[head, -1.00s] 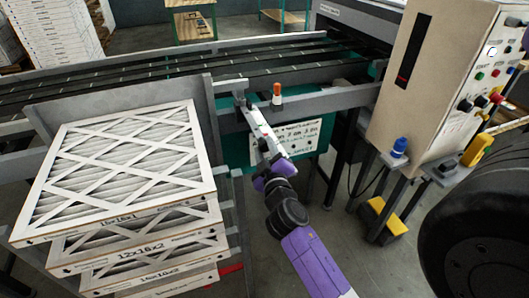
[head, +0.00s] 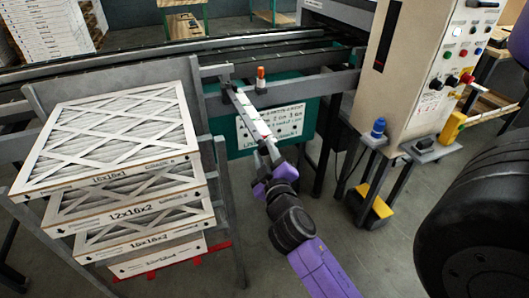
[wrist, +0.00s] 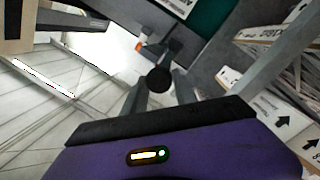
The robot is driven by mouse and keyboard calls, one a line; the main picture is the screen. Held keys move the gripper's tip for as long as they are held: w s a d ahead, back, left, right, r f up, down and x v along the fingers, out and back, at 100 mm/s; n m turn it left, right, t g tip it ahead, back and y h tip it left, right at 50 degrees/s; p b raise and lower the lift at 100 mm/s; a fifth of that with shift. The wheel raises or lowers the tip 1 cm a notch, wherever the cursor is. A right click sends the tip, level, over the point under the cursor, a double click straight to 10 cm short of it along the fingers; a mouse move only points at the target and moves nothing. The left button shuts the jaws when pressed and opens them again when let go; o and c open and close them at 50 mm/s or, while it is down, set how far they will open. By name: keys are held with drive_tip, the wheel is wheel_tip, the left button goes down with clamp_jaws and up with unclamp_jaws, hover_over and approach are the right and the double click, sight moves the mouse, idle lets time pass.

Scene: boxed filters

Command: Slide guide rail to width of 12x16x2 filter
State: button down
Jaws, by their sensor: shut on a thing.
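The grey guide rail (head: 300,88) runs across in front of the conveyor in the head view. A narrow arm with a white scale strip (head: 248,112) reaches from it toward me. An orange-topped knob (head: 262,78) stands by the rail; an orange part also shows in the wrist view (wrist: 139,46). My gripper (head: 266,148) is at the near end of the strip. In the wrist view my gripper (wrist: 158,92) is shut around a dark round knob (wrist: 158,78). Filters are stacked at left; one is labelled 12x16x2 (head: 125,210), under a top 16x16 filter (head: 110,135).
A beige control box (head: 415,70) with coloured buttons stands at right. A blue knob (head: 378,127) and a yellow pedal (head: 376,202) are near it. A white placard (head: 270,122) hangs behind the strip, its text mostly unreadable. Open floor lies around my arm.

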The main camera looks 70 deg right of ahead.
drive_tip(key=shift+a, duration=0.1)
drive_tip(key=c, duration=1)
unclamp_jaws()
drive_tip(key=shift+o, duration=0.2)
drive_tip(key=shift+s+a, duration=0.1)
drive_tip(key=b+v, duration=0.2)
drive_tip(key=v, duration=0.5)
drive_tip(key=shift+s+a+b, duration=0.2)
drive_tip(key=shift+a+b, duration=0.1)
drive_tip(key=shift+b, duration=0.1)
drive_tip(key=shift+w, duration=0.1)
